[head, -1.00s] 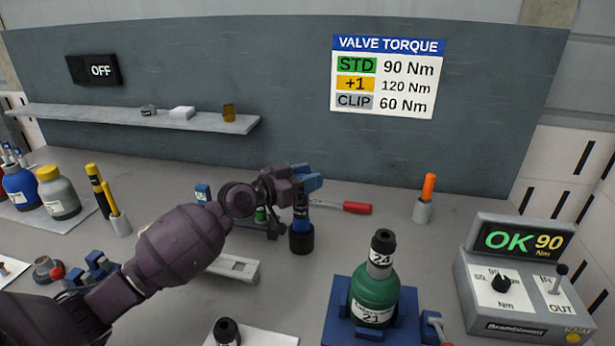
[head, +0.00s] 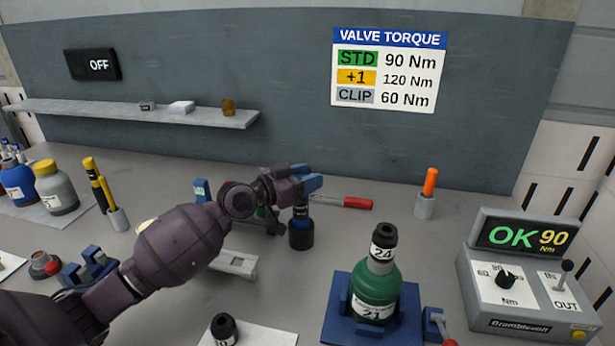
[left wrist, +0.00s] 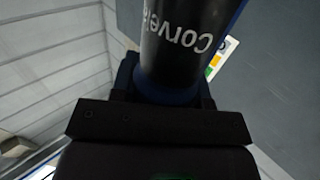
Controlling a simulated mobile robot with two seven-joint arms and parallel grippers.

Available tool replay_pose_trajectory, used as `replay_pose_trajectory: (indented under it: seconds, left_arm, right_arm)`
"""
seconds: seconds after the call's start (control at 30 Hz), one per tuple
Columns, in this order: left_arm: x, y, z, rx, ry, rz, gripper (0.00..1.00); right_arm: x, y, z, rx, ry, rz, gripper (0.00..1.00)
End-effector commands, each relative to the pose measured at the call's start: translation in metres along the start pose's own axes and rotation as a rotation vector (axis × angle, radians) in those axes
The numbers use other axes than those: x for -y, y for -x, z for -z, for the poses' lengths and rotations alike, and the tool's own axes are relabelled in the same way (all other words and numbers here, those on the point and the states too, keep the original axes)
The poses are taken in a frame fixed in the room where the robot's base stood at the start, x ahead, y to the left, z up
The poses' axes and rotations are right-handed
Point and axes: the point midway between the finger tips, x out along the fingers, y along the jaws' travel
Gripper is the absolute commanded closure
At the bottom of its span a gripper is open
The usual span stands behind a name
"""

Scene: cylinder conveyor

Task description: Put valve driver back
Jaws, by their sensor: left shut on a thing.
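The valve driver (head: 301,234) is an upright dark tool with a blue upper part and a thick black lower end. My left gripper (head: 305,186) is shut on its upper part, toward the back of the bench. I cannot tell whether its lower end touches the bench. In the left wrist view, the driver's dark body (left wrist: 185,45) with pale lettering stands between the fingers. A green bottle (head: 376,290) with a black-topped neck marked 24 sits upright in a blue fixture (head: 336,322) at the front. My right gripper is not in view.
A red-handled tool (head: 357,202) lies behind the driver. An orange stick in a grey cup (head: 424,207) stands to the right. A control box (head: 525,300) reads OK 90 Nm. A black-capped piece (head: 223,328) is at the front.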

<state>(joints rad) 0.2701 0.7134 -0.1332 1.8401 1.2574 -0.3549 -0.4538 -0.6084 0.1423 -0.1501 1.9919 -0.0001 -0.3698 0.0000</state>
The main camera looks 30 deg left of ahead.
Motion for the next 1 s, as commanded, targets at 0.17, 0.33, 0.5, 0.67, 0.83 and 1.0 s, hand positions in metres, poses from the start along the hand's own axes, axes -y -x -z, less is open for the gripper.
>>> replay_pose_trajectory:
  seconds: [0.17, 0.33, 0.5, 0.67, 0.83, 1.0]
  left_arm:
    - [0.0, 0.0, -0.001, -0.005, -0.002, 0.0, 1.0]
    - [0.0, 0.0, -0.004, -0.005, -0.002, 0.0, 1.0]
    - [0.0, 0.0, -0.008, -0.004, -0.002, 0.0, 1.0]
    - [0.0, 0.0, -0.011, -0.004, -0.002, 0.0, 1.0]
    - [0.0, 0.0, -0.012, -0.005, -0.002, 0.001, 0.54]
    - [0.0, 0.0, -0.013, -0.003, -0.001, 0.0, 0.29]
  right_arm:
    - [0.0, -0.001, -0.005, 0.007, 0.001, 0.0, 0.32]
    - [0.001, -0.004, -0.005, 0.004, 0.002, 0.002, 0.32]
    - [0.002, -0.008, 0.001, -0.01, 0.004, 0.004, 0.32]
    - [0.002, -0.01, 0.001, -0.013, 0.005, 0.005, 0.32]
    - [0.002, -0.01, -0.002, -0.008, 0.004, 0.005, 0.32]
    - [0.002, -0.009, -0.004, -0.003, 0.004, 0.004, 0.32]
